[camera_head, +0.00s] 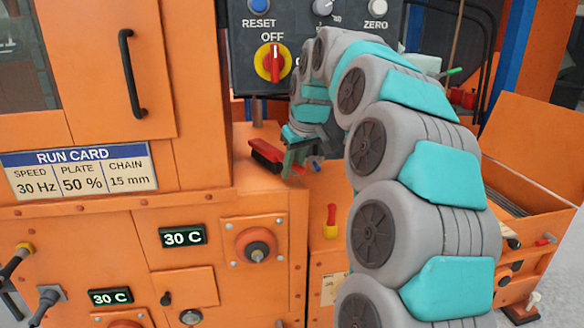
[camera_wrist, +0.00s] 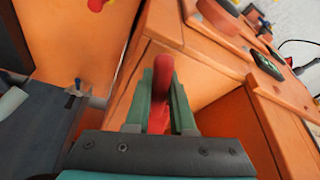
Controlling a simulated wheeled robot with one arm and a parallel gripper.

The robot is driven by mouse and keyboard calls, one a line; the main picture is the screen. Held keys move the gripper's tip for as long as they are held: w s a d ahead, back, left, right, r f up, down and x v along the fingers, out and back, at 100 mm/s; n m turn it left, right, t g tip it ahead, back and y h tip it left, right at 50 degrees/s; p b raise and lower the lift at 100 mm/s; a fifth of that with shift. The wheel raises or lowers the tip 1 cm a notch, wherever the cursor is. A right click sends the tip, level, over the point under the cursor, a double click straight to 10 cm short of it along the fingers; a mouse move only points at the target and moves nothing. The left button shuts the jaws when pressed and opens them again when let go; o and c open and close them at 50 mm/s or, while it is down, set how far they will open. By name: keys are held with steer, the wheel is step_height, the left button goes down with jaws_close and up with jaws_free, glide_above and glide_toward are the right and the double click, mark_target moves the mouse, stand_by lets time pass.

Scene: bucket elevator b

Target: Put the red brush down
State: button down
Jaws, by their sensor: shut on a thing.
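The red brush (camera_head: 267,153) has a red back and dark bristles along its lower side. It is at the end of my arm, close to the upper edge of the orange machine's front. My gripper (camera_head: 297,158) is shut on it at its right end. In the wrist view, the red handle (camera_wrist: 162,85) stands between the two green fingers of my gripper (camera_wrist: 161,100). The bristles do not show in the wrist view. I cannot tell whether the brush touches the orange surface below it.
A control panel (camera_head: 240,50) with a red and yellow OFF switch (camera_head: 272,63) is behind the brush. An orange cabinet (camera_head: 105,70) with a black handle is at left. An open orange bin (camera_head: 530,150) is at right. A run card (camera_head: 80,172) is on the machine front.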

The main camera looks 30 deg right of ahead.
steer(key=shift+f, duration=0.1)
steer(key=c, duration=0.8)
jaws_free()
steer(key=shift+o, duration=0.2)
steer(key=shift+s+r, duration=0.1)
steer(key=shift+r, duration=0.45)
steer(key=v, duration=1.1)
steer(key=shift+s+a, duration=0.1)
steer(key=shift+s, duration=0.05)
